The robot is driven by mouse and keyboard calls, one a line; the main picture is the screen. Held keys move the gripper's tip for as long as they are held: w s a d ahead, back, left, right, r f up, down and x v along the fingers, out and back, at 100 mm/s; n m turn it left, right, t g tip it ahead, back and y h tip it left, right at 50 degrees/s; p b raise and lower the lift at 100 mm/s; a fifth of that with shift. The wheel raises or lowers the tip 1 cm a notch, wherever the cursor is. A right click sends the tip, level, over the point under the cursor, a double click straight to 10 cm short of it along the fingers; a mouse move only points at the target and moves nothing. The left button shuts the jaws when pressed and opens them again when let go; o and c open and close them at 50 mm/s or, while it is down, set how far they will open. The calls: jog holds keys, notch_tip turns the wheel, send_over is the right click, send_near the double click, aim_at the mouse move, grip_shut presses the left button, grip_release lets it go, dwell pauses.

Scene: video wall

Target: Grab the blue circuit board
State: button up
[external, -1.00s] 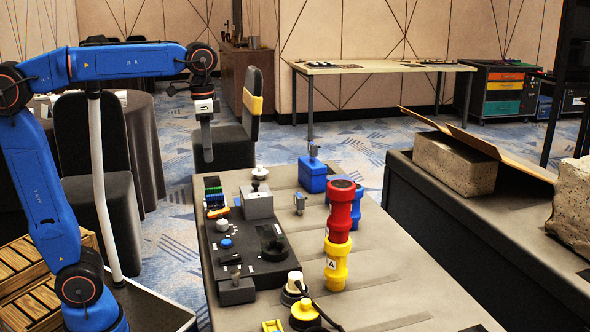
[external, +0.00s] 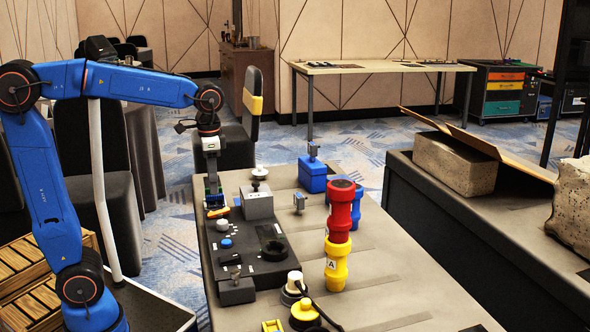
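A small blue board (external: 214,201), which I take for the circuit board, sits at the far left end of the black panel (external: 262,268) on the near table. It is small in this view and partly hidden by my gripper. My gripper (external: 213,188) points straight down over the board, with its fingertips right at it or just above. I cannot tell whether the fingers touch the board or how far apart they are.
A grey box (external: 257,203) stands close to the right of my gripper. A blue box (external: 313,176) and a red and yellow stack (external: 338,235) stand further right. The right part of the table (external: 400,285) is mostly clear.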

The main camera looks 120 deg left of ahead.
aim_at(215, 197)
jog(key=shift+a+f, duration=0.15)
jog(key=shift+f, duration=1.3)
jog(key=shift+a+f, duration=0.1)
jog(key=shift+f, duration=1.3)
grip_shut()
